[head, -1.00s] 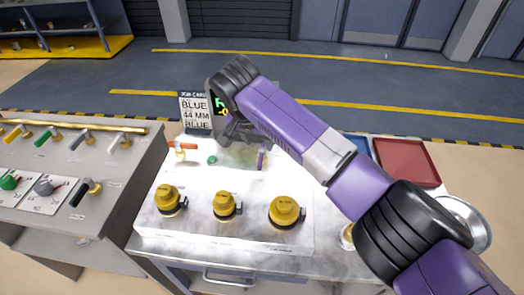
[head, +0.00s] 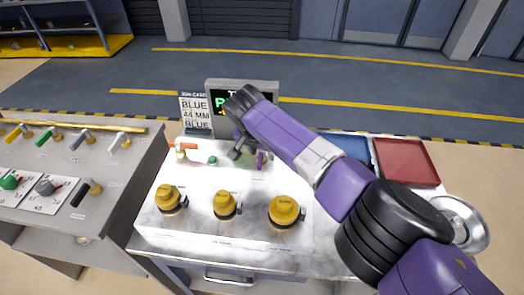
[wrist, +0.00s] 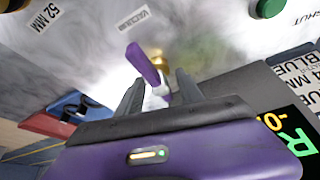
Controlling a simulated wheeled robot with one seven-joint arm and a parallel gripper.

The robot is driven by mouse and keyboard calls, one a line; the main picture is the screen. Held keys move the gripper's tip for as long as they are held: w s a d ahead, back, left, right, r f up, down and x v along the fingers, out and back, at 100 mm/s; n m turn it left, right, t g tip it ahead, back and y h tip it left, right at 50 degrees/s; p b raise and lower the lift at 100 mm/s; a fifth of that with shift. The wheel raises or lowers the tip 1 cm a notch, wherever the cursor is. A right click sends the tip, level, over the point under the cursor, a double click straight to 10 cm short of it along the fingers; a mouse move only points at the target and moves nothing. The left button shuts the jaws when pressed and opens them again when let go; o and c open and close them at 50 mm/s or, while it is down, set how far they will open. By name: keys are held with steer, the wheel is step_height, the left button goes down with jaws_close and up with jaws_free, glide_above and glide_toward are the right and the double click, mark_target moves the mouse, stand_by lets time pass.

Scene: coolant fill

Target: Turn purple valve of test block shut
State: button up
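The test block (head: 188,222) is a pale marbled block with three yellow caps on its front. The purple valve lever (head: 261,160) stands upright at its back right, partly beside my gripper (head: 243,150). In the wrist view the purple lever (wrist: 143,63) slants up and left from a brass valve body (wrist: 157,62). My gripper (wrist: 158,80) is open there, its two dark fingers apart, pointing at the valve. The lever's upper part shows beyond the fingertips, and a small purple piece shows between the fingers. I cannot tell whether a finger touches it.
An orange-handled valve (head: 186,147) and a green knob (head: 212,160) are to the left on the block. A screen (head: 262,92) and a job card (head: 195,110) stand behind. A red tray (head: 405,162), a blue tray (head: 352,147) and a metal bowl (head: 465,225) are at the right.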

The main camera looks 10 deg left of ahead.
jaws_close()
steer(key=shift+n, duration=0.4)
steer(key=n+y+p, duration=0.1)
steer(key=n, duration=0.1)
steer(key=shift+n, duration=0.4)
steer(key=n+y, duration=0.1)
steer(key=n, duration=0.2)
steer(key=shift+n+g+y, duration=0.3)
steer(key=shift+g+y, duration=0.1)
steer(key=n+b, duration=0.1)
steer(key=n, duration=0.1)
steer(key=n+g+y+b, duration=0.1)
steer(key=n+b, duration=0.1)
steer(key=n, duration=0.1)
steer(key=shift+a+f+y+b, duration=0.1)
steer(key=shift+f+y+b, duration=0.05)
steer(key=shift+y+b, duration=0.15)
steer(key=n+g+b, duration=0.1)
steer(key=n+b, duration=0.2)
steer(key=shift+n+y, duration=0.3)
steer(key=shift+n+g+b, duration=0.5)
steer(key=shift+n+b, duration=0.4)
steer(key=shift+b, duration=0.2)
steer(key=shift+s+r+n, duration=0.1)
steer(key=shift+r+n, duration=0.1)
steer(key=shift+n, duration=0.1)
